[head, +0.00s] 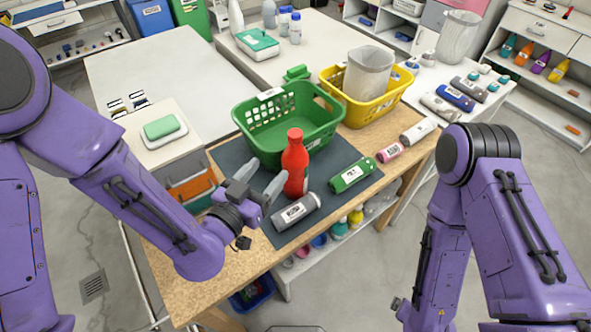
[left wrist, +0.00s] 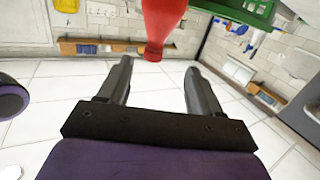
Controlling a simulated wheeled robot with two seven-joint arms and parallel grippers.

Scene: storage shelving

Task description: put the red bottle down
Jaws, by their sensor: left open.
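The red bottle (head: 295,165) stands upright on a dark mat (head: 232,153) on the wooden table, in front of the green basket. My left gripper (head: 264,181) is open just to the left of the bottle, with its fingers pointing toward it. In the left wrist view the two fingers (left wrist: 159,68) are apart with nothing between them. The bottle (left wrist: 161,25) shows there just past the fingertips, cut off by the top edge. My right arm is at the right of the head view, but its gripper is not visible.
A green basket (head: 262,130) and a yellow basket (head: 402,82) stand behind the bottle. A grey bottle (head: 296,211) and a green bottle (head: 352,175) lie close in front and to the right. A pink one (head: 390,152) lies farther right. The mat's left part is bare.

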